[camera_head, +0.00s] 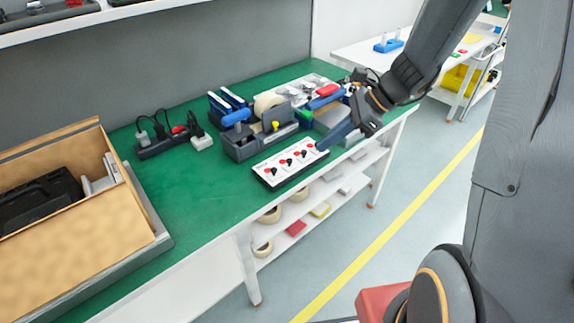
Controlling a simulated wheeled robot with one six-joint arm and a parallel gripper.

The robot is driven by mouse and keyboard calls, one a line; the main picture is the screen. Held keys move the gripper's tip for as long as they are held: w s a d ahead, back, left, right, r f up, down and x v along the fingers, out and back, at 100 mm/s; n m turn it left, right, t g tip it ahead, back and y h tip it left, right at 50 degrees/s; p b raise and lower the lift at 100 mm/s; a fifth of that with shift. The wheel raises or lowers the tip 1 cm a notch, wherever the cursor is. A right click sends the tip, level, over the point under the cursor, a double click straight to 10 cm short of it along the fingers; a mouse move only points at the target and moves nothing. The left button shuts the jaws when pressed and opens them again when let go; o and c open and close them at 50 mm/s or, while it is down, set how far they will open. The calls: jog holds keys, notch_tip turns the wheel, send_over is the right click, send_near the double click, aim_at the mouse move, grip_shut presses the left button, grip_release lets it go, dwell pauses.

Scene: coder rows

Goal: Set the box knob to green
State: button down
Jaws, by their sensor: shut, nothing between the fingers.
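A low box with a white top panel (290,160) lies near the front edge of the green bench. Its top carries a row of several black knobs with small red marks beside them. The knobs' exact settings are too small to read, and I cannot make out a green mark. My gripper (324,146) is shut and empty.
A grey organizer (245,143) with tape and tools stands behind the box. A power strip (163,144) with plugs lies to its left. An open cardboard box (60,260) fills the left front. The green bench top (200,205) between them is clear. A lower shelf holds tape rolls.

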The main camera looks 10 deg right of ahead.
send_near(276, 173)
notch_tip(276, 173, down, 2)
jog(key=s+d, duration=0.1)
jog(key=a, duration=0.1)
jog(key=a+p, duration=0.1)
jog(key=a+f+p, duration=0.1)
jog(key=a, duration=0.1)
jog(key=shift+w, duration=0.4)
jog(key=shift+f, duration=0.1)
jog(key=shift+w, duration=0.1)
